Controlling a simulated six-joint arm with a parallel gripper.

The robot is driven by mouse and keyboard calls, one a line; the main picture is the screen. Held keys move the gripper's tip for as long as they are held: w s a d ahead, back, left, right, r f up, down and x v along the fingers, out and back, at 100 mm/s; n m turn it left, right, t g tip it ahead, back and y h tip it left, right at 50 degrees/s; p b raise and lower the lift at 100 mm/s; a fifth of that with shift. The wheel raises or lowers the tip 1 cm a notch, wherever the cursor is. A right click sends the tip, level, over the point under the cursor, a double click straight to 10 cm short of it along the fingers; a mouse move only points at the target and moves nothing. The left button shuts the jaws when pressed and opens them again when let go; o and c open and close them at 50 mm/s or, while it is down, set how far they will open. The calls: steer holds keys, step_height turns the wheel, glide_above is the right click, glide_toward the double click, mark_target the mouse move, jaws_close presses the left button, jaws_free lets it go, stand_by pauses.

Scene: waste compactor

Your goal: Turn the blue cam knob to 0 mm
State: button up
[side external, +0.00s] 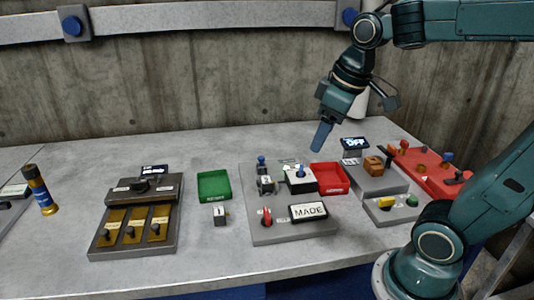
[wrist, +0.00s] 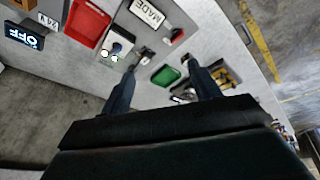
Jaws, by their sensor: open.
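A small blue knob (side external: 301,171) sits on a white-topped block (side external: 300,186) on the grey panel (side external: 262,234). Another blue-topped part (side external: 261,160) stands at the back left of that panel. I cannot tell for sure which is the cam knob, and no mm scale is legible. My gripper (side external: 319,142) is open and empty, above and behind the panel. Its two fingers are spread in the wrist view (wrist: 162,68).
Beside the white-topped block is a red tray (side external: 334,190). A green tray (side external: 214,196), a MADE sign (side external: 309,212), a red lever (side external: 266,217) and a small numbered block (side external: 221,217) are near. An OFF display (side external: 355,143) and red fixture (side external: 430,175) stand right.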

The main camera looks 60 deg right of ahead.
steer(key=w+d+f+n+g, duration=0.1)
steer(key=w+d+n+g, duration=0.1)
steer(key=w+d, duration=0.5)
steer(key=n+g, duration=0.1)
steer(key=g, duration=0.1)
glide_above(301, 166)
step_height(301, 166, down, 5)
steer(key=shift+d+y, duration=0.15)
steer(key=shift+y, duration=0.15)
step_height(301, 166, down, 14)
steer(key=shift+r, duration=0.2)
steer(key=c, duration=1)
